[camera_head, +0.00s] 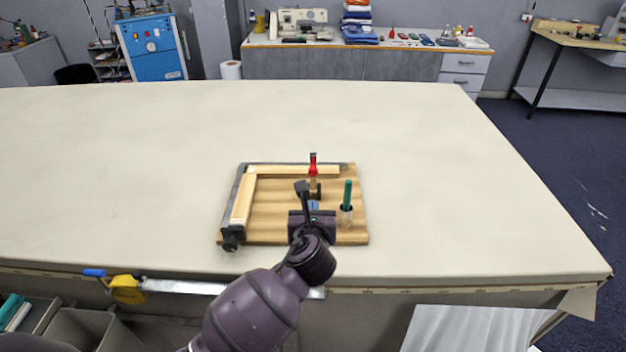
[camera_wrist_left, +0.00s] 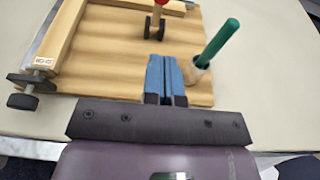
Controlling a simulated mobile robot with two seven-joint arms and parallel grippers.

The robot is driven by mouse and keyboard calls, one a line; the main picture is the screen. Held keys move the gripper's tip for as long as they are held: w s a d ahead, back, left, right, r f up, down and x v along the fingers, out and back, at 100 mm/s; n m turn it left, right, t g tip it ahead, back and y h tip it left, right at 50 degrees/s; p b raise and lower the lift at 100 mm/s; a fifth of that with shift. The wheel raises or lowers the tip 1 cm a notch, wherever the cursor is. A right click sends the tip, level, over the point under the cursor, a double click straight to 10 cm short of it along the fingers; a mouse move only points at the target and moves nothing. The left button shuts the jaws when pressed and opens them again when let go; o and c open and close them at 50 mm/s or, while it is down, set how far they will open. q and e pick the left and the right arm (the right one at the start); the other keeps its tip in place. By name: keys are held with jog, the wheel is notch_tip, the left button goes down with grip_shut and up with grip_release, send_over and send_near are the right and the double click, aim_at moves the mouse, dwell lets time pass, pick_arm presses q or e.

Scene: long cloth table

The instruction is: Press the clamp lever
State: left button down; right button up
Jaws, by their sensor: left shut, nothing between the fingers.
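The clamp's red lever (camera_head: 313,167) stands upright on a wooden board (camera_head: 282,234) on the cloth table. In the left wrist view the clamp's dark base (camera_wrist_left: 155,25) shows near the top edge, with only a bit of red above it. My left gripper (camera_head: 313,205) is over the front part of the board, just in front of the clamp. Its blue fingers (camera_wrist_left: 162,75) are together and empty, pointing at the clamp's base, apart from the red lever. My right gripper is not in view.
A green-handled tool (camera_head: 347,195) stands in a holder right of my left gripper. Light wooden strips (camera_head: 243,200) form a corner along the board's left and back. A black knob (camera_head: 232,238) sits at the front left corner. The table (camera_head: 460,180) around is clear.

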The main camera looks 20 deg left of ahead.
aim_at(314, 175)
pick_arm(q)
jog(key=x, duration=1.1)
jog(key=shift+w+a+r, duration=0.1)
jog(key=shift+w+r, duration=0.15)
jog(key=shift+w, duration=0.15)
jog(key=shift+w+a, duration=0.2)
jog(key=shift+w, duration=0.45)
jog(key=shift+w, duration=0.1)
